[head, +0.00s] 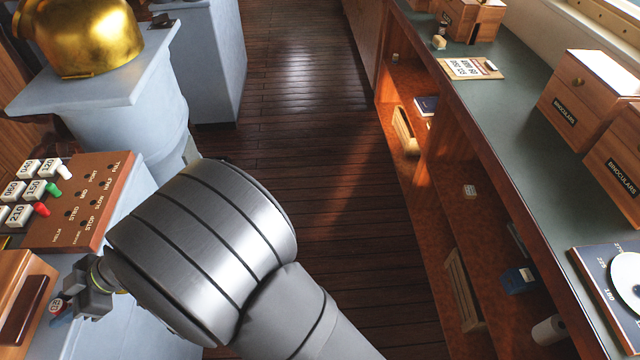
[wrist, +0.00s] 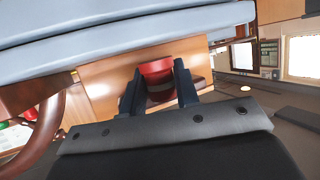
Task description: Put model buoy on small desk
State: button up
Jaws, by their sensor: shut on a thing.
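My gripper (head: 74,294) is at the lower left of the head view, beside a pale blue-grey cabinet top. It is shut on a small red thing, which I take to be the model buoy (head: 56,306); only a bit of it shows past the fingers, with a pale mark. In the wrist view the red, rounded body of the buoy (wrist: 157,72) sits between the two dark fingers, with a wooden surface behind it. Its lower part is hidden by the gripper. I cannot tell which surface is the small desk.
A brown board (head: 85,205) with numbered blocks and coloured pegs lies close by, above a wooden box (head: 22,300). A brass helmet-like dome (head: 80,38) stands on a blue-grey pedestal. A long green-topped counter (head: 520,120) with shelves runs along the right. The floor between is clear.

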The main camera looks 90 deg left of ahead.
aim_at(52, 317)
jog(key=x, duration=0.3)
jog(key=shift+r, duration=0.15)
jog(key=shift+s+d, duration=0.1)
jog(key=shift+s, duration=0.1)
jog(key=shift+f, duration=0.3)
jog(key=o, duration=1)
jog(key=shift+o, duration=0.4)
jog(key=r+v, duration=0.1)
jog(key=v, duration=1.6)
